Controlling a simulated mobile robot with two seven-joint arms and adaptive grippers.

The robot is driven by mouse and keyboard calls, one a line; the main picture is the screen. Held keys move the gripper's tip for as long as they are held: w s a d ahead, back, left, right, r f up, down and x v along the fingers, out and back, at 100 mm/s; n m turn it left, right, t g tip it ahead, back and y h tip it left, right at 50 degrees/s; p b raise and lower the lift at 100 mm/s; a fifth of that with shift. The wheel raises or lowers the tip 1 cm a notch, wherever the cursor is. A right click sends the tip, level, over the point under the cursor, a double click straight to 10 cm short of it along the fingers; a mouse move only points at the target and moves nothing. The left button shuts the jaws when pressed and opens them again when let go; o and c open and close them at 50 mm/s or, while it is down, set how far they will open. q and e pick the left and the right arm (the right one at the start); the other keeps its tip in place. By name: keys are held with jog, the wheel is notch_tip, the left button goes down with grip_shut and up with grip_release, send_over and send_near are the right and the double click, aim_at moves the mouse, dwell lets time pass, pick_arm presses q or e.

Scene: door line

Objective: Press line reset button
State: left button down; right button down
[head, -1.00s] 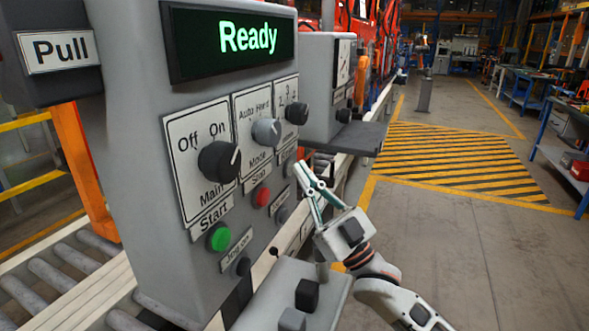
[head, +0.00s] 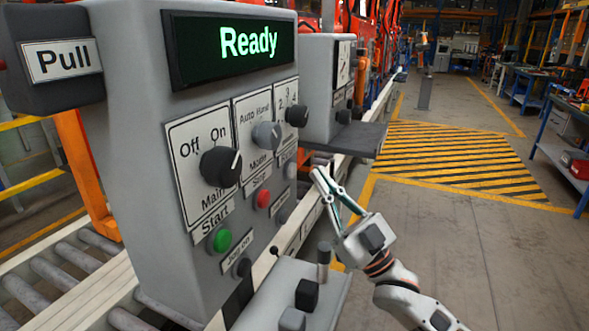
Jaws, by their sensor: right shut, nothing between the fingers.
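The grey control panel (head: 135,120) stands at the left and centre with a lit display (head: 235,45) reading "Ready". It carries a green Start button (head: 221,240), a red Stop button (head: 263,199), a dark button labelled "Jog on" (head: 242,267) and a small grey button (head: 290,170) near its right edge. I cannot read a reset label on any of them. My right gripper (head: 322,175) is shut and empty, to the right of the panel and apart from its buttons, its fingers pointing up and left. My left gripper is not in view.
The panel has a black Main knob (head: 220,167) and smaller knobs above the buttons. A box marked "Pull" (head: 50,62) juts out at the left. A grey ledge with black blocks (head: 307,295) stands below. Striped floor (head: 450,160) lies open at the right.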

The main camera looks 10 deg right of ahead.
jog(key=shift+s+d, duration=0.45)
jog(key=shift+d, duration=0.2)
jog(key=shift+s+d, duration=0.45)
jog(key=shift+d, duration=0.2)
